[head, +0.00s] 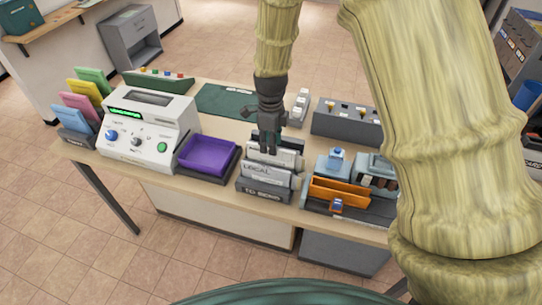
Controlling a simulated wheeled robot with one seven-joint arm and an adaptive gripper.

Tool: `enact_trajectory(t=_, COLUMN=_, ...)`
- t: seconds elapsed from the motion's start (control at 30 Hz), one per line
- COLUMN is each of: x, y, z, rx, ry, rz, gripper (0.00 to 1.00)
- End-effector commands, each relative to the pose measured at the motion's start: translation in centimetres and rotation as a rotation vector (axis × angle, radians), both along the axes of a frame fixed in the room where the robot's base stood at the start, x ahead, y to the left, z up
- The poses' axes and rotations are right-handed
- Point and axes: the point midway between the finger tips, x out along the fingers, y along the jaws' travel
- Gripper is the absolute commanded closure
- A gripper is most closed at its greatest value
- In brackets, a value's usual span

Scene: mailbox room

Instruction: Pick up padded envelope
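My gripper (268,146) points down over the sorting rack (263,190) in the middle of the table. The rack carries the labels "LOCAL" and "TO SEND" and has light grey parts standing in rows. The fingertips are at the rack's back edge; I cannot tell whether they touch anything. The fingers are small and dark, and their gap is unclear. I cannot make out a padded envelope for certain; one may be hidden behind the gripper or among the grey parts in the rack.
A purple tray (208,154) and a white machine (148,128) stand left of the rack. Coloured folders (82,100) stand at the far left. An orange bin (338,193) and a dark grey box (343,118) are at right. A green mat (222,101) lies behind.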

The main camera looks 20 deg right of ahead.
Motion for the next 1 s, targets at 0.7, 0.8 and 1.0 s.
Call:
enact_trajectory(t=0.7, x=0.0, y=0.0, z=-2.5, rx=0.0, ry=0.0, rz=0.0, gripper=0.84)
enact_trajectory(t=0.8, x=0.0, y=0.0, z=-2.5, rx=0.0, ry=0.0, rz=0.0, gripper=1.0)
enact_trajectory(t=1.0, x=0.0, y=0.0, z=-2.5, rx=0.0, ry=0.0, rz=0.0, gripper=1.0)
